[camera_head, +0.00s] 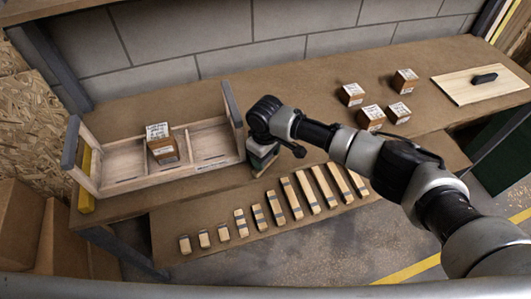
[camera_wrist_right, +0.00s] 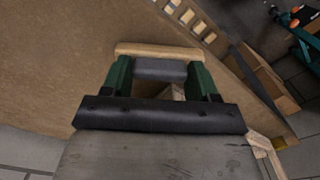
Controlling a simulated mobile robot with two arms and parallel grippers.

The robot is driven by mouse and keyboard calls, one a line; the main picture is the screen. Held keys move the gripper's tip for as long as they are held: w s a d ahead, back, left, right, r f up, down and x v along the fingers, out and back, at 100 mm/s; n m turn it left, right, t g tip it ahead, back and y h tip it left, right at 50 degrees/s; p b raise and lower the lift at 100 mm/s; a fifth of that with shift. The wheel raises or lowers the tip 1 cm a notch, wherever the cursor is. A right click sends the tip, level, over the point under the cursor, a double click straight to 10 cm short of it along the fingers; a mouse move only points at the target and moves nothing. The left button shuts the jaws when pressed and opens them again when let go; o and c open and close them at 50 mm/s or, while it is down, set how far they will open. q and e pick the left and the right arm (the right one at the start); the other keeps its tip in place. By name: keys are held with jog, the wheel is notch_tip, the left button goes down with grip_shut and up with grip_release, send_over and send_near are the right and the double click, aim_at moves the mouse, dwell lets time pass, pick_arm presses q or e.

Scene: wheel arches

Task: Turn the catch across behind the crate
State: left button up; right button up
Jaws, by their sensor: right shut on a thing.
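The crate (camera_head: 125,186) is an open wooden tray with compartments and grey-topped end boards, at the left of the bench. My right gripper (camera_head: 262,162) is low over the bench, just right of the crate's right end board. In the right wrist view its green fingers (camera_wrist_right: 160,78) are shut on the catch (camera_wrist_right: 160,50), a light wooden bar with a grey block between the fingers. The wrist hides most of the catch in the head view, so its angle to the crate is hard to tell. My left gripper is not in view.
A labelled brown box (camera_head: 161,145) stands in the crate. A yellow strip (camera_head: 86,182) lies at the crate's left end. Several banded wooden bars (camera_head: 275,207) lie in a row in front. Several small boxes (camera_head: 371,117) and a pale board (camera_head: 482,84) are at right.

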jog(key=n, duration=0.5)
jog(key=shift+n+p, duration=0.3)
jog(key=shift+p, duration=0.05)
jog(key=n, duration=0.5)
jog(key=shift+n, duration=0.4)
jog(key=o, duration=0.9)
jog(key=shift+r, duration=0.1)
notch_tip(320, 180, up, 11)
jog(key=shift+f+b, duration=0.15)
jog(key=shift+b, duration=0.25)
